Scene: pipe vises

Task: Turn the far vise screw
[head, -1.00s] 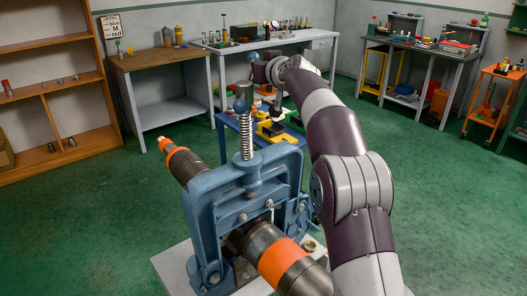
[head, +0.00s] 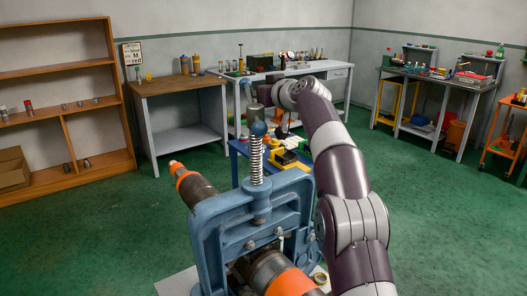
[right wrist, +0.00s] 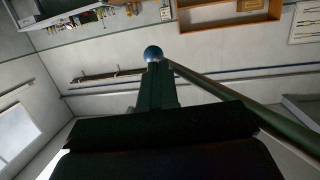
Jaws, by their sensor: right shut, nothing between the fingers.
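A grey cylinder (head: 256,95) shows just above that ball. The vise frame stands around a dark pipe with orange bands (head: 189,181). My right gripper (right wrist: 153,66) is shut and empty in the right wrist view. A blue ball (right wrist: 153,53) shows at its fingertips; I cannot tell whether they touch. A dark bar runs from there to the lower right. My left gripper is out of view.
A low blue table with a yellow item (head: 284,158) stands behind the vise. A wooden shelf (head: 60,68) is at left, with benches along the walls and an orange cart (head: 507,138) at right. Green floor is open on both sides.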

